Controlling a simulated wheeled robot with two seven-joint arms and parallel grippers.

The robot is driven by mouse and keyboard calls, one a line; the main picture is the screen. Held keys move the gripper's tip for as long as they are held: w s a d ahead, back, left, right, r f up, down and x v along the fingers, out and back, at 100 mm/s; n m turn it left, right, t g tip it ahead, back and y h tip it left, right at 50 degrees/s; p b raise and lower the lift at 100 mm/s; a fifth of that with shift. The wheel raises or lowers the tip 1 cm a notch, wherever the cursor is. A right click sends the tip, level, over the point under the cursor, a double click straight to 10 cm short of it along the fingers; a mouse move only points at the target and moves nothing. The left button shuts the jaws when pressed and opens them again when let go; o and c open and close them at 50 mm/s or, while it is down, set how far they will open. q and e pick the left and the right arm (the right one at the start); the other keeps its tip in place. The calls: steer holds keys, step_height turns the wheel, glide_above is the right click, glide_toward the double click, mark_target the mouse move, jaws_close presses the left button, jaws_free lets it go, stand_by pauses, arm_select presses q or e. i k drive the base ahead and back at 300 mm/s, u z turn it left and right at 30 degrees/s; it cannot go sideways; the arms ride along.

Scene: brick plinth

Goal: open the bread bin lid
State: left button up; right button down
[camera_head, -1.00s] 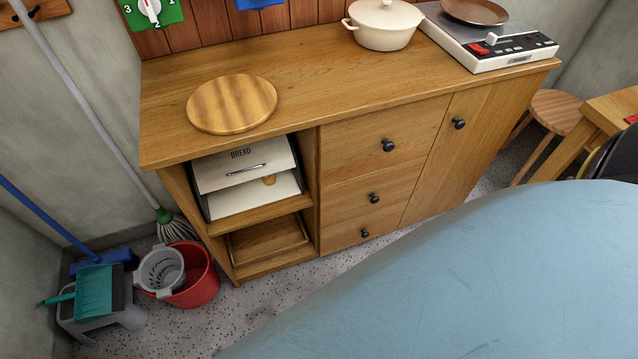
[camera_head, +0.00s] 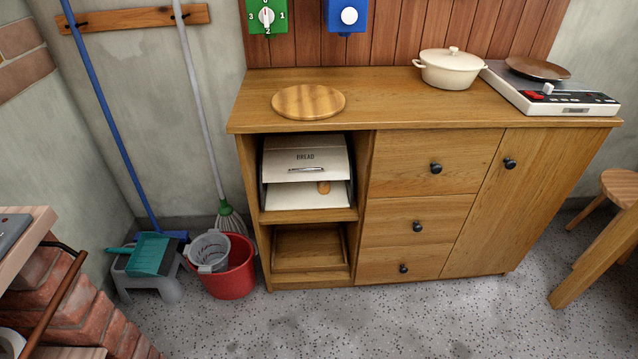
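The bread bin (camera_head: 306,172) sits in the upper open shelf of the wooden cabinet, at its left end. Its cream lid (camera_head: 295,158) carries the word BREAD and a thin metal handle (camera_head: 306,170). Below the lid the front shows a pale area with a small brown, bread-like shape (camera_head: 323,187). I cannot tell for sure whether the lid is fully shut or partly raised. Neither of my grippers is in the head view.
The cabinet top (camera_head: 390,100) holds a round wooden board (camera_head: 308,101), a cream pot (camera_head: 450,68) and a hotplate (camera_head: 550,95). A red bucket (camera_head: 232,272) and grey step stool (camera_head: 150,285) stand left. A brick plinth (camera_head: 75,310) is at lower left. Floor in front is clear.

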mark_target(279, 165)
steer(key=z, duration=0.25)
steer(key=i, duration=0.85)
steer(key=u, duration=0.2)
